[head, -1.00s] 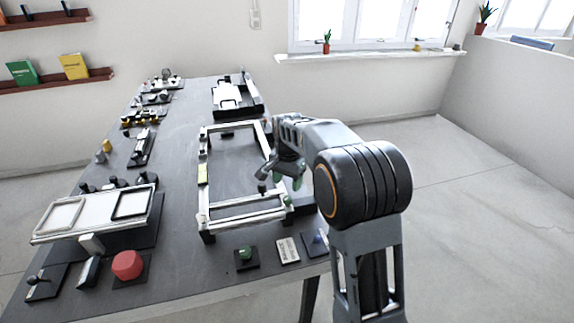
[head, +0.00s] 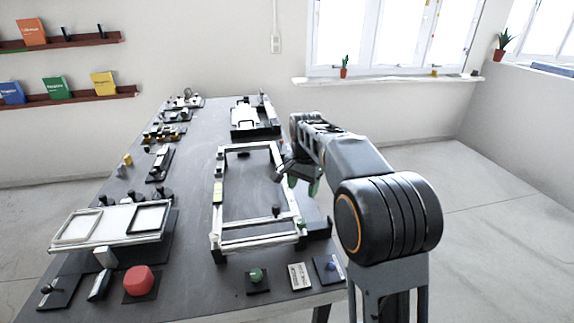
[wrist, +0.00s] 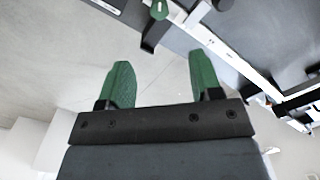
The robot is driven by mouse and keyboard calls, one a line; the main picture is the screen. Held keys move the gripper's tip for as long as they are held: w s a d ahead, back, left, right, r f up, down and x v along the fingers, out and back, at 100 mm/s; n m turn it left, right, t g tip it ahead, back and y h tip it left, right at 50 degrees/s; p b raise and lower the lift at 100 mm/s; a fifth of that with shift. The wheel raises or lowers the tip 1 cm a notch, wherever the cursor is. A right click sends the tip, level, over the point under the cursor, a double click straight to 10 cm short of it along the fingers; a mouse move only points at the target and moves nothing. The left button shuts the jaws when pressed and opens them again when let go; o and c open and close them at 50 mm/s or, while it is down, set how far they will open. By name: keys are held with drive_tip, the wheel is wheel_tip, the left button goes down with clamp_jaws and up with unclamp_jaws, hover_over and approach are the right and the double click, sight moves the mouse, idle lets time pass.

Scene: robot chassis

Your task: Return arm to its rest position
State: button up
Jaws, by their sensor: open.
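My gripper (head: 300,184) is beside the right side of the white-and-black frame (head: 262,241) on the table, near its front right corner. In the wrist view my gripper (wrist: 155,82) shows two green fingers spread apart, with nothing between them. Pale floor lies behind the fingers, and part of the frame (wrist: 250,75) crosses the upper right. My arm is bent and reaches from the right toward the table's right edge.
The dark table (head: 190,265) holds a white two-panel stand (head: 110,238), a red knob (head: 138,280), a green knob (head: 257,275) and a white device (head: 250,117) at the back. Open floor (head: 490,235) lies to the right. Shelves and a window line the walls.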

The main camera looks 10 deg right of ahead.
drive_tip(key=s+f+n+t, duration=0.1)
drive_tip(key=s+n, duration=0.3)
drive_tip(key=s, duration=0.7)
drive_tip(key=s+f+n+t, duration=0.2)
drive_tip(key=s+n, duration=0.3)
drive_tip(key=s, duration=0.7)
drive_tip(key=shift+a+f+t, duration=0.2)
drive_tip(key=shift+f+t, duration=0.1)
drive_tip(key=shift+c, duration=0.2)
